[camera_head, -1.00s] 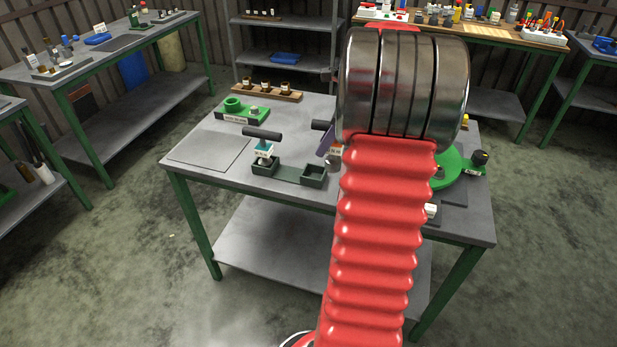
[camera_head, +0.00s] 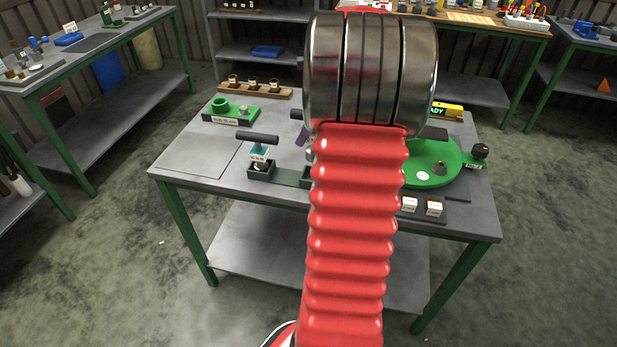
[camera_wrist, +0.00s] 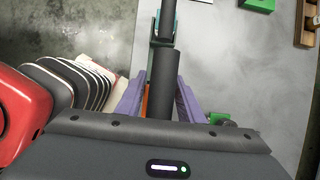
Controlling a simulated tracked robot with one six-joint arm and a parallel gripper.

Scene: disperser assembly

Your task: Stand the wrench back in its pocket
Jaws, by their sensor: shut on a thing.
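My gripper (camera_wrist: 158,100) has purple fingers shut on the black bar handle (camera_wrist: 163,75) of a wrench; an orange part shows beside the handle between the fingers. In the head view, one purple finger (camera_head: 301,138) and the end of a dark handle (camera_head: 296,114) show left of my arm, above the table. The dark green pocket rack (camera_head: 290,178) is below; my arm hides its right end. Its left pocket holds another tool with a black T-handle (camera_head: 258,137), a teal collar and a white tag. The held wrench's lower end is hidden.
A green block (camera_head: 232,113) and a wooden rack of brown jars (camera_head: 255,91) stand at the back left. A round green base (camera_head: 440,165) with a black knob is at the right, with white labelled blocks (camera_head: 433,208) in front. The table's left front is clear.

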